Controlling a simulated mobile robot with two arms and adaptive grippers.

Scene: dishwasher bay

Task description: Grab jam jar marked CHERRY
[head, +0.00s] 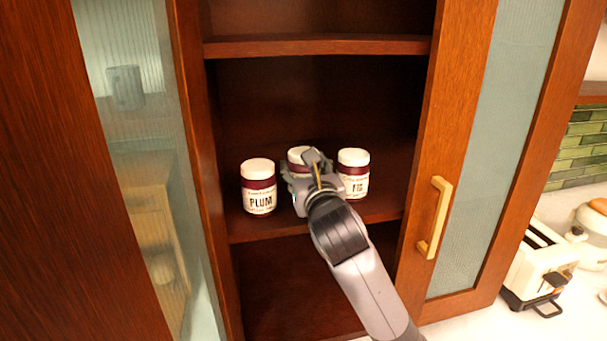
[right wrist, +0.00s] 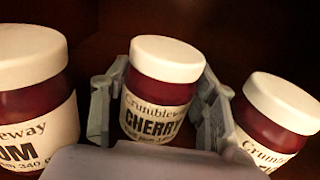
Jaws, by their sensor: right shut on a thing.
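The CHERRY jam jar (right wrist: 157,92) has a white lid, dark red contents and a cream label, seen in the right wrist view. In the head view it is the middle jar (head: 298,156) on the cabinet shelf, mostly hidden behind my gripper. My right gripper (head: 311,176) reaches into the cabinet and is shut on this jar, one finger on each side, as the right wrist view (right wrist: 158,112) also shows. The PLUM jar (head: 259,188) stands to its left and the FIG jar (head: 353,174) to its right. My left gripper is not in view.
The jars share one shelf (head: 385,208), with another shelf (head: 315,46) above. The neighbouring jars stand close to my fingers. Glass-fronted doors flank the opening; the right one has a brass handle (head: 434,217). A white toaster (head: 540,262) stands on the counter at right.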

